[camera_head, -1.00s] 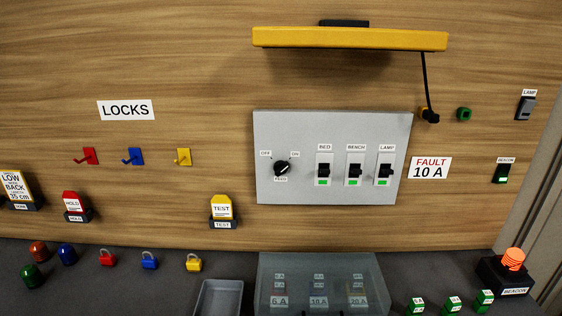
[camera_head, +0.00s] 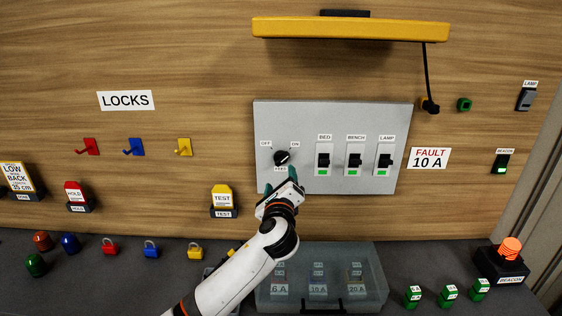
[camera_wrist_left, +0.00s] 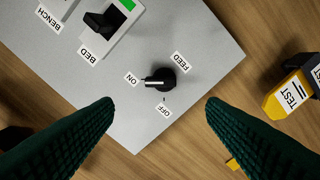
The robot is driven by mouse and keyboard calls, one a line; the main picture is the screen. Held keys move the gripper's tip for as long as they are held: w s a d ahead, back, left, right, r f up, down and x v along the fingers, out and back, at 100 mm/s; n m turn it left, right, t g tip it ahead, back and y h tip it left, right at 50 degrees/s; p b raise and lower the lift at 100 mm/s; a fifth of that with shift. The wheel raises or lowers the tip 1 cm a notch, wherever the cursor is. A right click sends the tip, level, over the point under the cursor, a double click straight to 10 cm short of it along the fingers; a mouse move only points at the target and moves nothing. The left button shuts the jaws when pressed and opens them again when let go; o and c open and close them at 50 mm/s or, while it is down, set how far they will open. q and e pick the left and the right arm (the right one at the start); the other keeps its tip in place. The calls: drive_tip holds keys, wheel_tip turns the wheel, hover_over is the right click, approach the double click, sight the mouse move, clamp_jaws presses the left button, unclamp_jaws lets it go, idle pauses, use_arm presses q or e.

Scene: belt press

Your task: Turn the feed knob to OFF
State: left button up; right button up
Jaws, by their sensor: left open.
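The black feed knob (camera_head: 282,158) is on the left of the grey panel (camera_head: 304,110), with OFF at its upper left and ON at its upper right. In the left wrist view the knob (camera_wrist_left: 160,79) has a white pointer mark turned toward the ON label (camera_wrist_left: 132,80); the OFF label (camera_wrist_left: 164,111) is below it. My left gripper (camera_head: 280,182) is just below the knob in the head view, partly over the panel's lower edge. In the wrist view its dark green fingers (camera_wrist_left: 160,104) are wide apart and empty, with the knob between and beyond their tips. My right gripper is not in view.
BED, BENCH and LAMP breakers (camera_head: 323,160) sit right of the knob. A yellow raised cover (camera_head: 350,28) juts out above the panel. A yellow TEST tag (camera_head: 222,196) stands left of my gripper. A clear fuse box (camera_head: 368,262) is below.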

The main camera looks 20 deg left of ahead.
sight(281, 161)
use_arm(q)
drive_tip(key=p+x, duration=0.2)
drive_tip(key=x, duration=0.7)
drive_tip(key=shift+w+a+f, duration=0.1)
drive_tip(key=shift+w+a, duration=0.05)
drive_tip(key=shift+w, duration=0.55)
drive_tip(key=c, duration=1)
